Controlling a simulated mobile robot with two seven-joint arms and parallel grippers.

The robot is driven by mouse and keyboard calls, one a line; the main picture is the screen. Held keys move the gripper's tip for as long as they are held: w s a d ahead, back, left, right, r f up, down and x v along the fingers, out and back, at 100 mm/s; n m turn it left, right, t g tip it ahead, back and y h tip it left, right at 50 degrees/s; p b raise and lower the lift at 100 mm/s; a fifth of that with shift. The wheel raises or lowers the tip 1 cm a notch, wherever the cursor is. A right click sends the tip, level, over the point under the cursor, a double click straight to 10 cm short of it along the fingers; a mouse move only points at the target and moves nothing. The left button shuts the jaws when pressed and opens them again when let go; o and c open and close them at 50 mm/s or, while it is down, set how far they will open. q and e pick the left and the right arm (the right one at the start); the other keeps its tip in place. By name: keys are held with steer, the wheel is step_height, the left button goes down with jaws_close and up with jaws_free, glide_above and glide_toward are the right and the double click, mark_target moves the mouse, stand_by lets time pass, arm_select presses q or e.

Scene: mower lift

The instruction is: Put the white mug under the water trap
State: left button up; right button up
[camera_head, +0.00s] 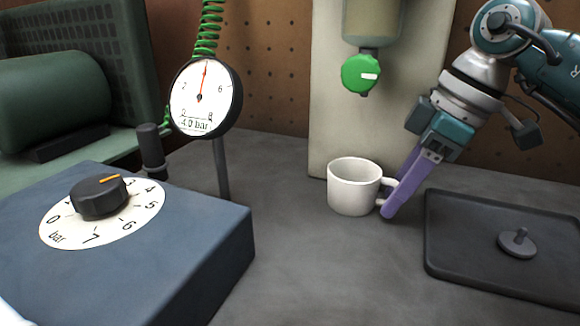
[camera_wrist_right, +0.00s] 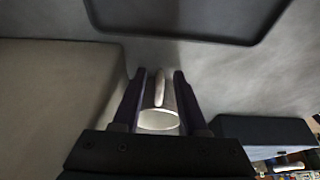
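The white mug (camera_head: 350,190) stands upright on the grey bench, its handle toward the right in the head view. The water trap (camera_head: 362,72), with a clear bowl and green knob, hangs on the pale panel above and behind the mug. My right gripper (camera_head: 392,205) reaches down at the handle with purple fingers. In the right wrist view its fingers (camera_wrist_right: 158,85) are apart, one on each side of the handle, with visible gaps. The mug (camera_wrist_right: 158,121) shows just beyond the handle.
A dark tray (camera_head: 470,280) with a small grey knobbed piece (camera_head: 517,243) lies right of the mug. A blue box (camera_head: 215,255) with a dial (camera_head: 100,198) and a pressure gauge (camera_head: 205,97) stand left. A pale panel (camera_head: 335,100) rises behind the mug.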

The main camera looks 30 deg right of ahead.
steer(key=shift+r, duration=0.25)
steer(key=p+v, duration=0.3)
steer(key=v, duration=0.8)
steer(key=shift+d+r, duration=0.2)
steer(key=shift+r, duration=0.15)
steer(key=shift+s, duration=0.1)
stand_by(1.4)
